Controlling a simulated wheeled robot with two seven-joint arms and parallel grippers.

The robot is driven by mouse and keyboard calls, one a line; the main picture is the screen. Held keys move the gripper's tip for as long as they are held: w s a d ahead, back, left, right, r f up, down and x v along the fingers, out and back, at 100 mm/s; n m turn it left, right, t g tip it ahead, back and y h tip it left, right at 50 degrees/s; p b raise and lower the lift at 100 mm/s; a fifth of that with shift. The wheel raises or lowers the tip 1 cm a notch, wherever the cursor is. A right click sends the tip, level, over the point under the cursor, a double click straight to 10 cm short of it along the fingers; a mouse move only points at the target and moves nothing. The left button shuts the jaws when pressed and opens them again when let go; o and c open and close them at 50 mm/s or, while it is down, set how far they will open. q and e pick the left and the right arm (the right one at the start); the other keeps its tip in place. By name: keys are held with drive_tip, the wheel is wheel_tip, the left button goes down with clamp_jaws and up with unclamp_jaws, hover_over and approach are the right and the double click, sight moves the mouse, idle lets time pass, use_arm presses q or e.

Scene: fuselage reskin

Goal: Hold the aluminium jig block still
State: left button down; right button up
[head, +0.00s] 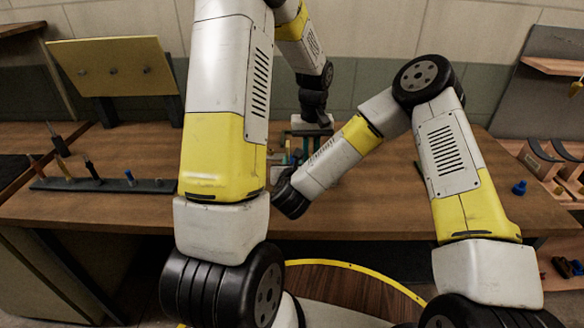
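My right gripper (282,160) seems to be among small teal and dark parts beside that wrist. Its fingers are too unclear to tell open from shut. Contact with the block cannot be told.
A dark rack (105,186) with several upright tools stands at the bench's left. A yellow panel (113,66) stands behind it. A small blue piece (519,187) lies at the right. Wooden holders (548,160) stand at the far right. The bench's right front is clear.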

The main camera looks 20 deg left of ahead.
drive_tip(key=shift+w+a+f, duration=0.15)
drive_tip(key=shift+w, duration=0.4)
clamp_jaws()
idle(1.6)
